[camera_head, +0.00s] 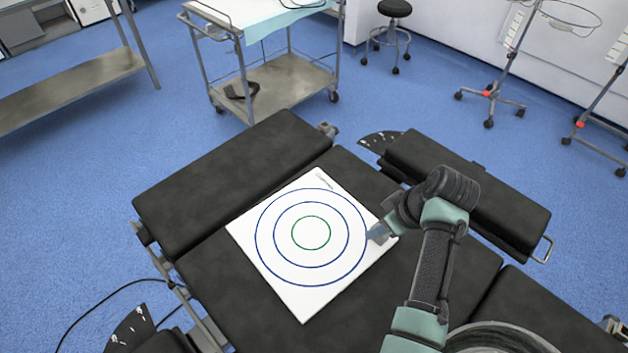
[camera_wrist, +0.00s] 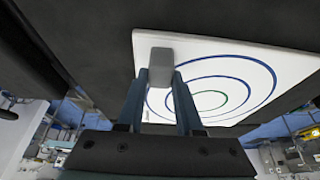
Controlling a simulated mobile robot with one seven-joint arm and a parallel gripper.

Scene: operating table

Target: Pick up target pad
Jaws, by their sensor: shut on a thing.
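The target pad (camera_head: 311,234) is a flat white square with two blue rings and a green inner ring. It is over the black operating table (camera_head: 215,290); I cannot tell whether it touches the cushion. My gripper (camera_head: 379,234) is at the pad's right edge. In the wrist view, my gripper (camera_wrist: 160,76) has its two fingers on either side of a small grey block (camera_wrist: 160,60) at the edge of the pad (camera_wrist: 230,58). The fingers are shut on this block, which appears to be part of the pad. The contact is partly hidden in the head view.
Black side cushions (camera_head: 235,180) and (camera_head: 465,190) flank the table. A metal trolley (camera_head: 275,85) stands behind, with a stool (camera_head: 394,10) and wheeled stands (camera_head: 492,92) farther back. A metal bench (camera_head: 70,90) is at the upper left. Blue floor is open between them.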

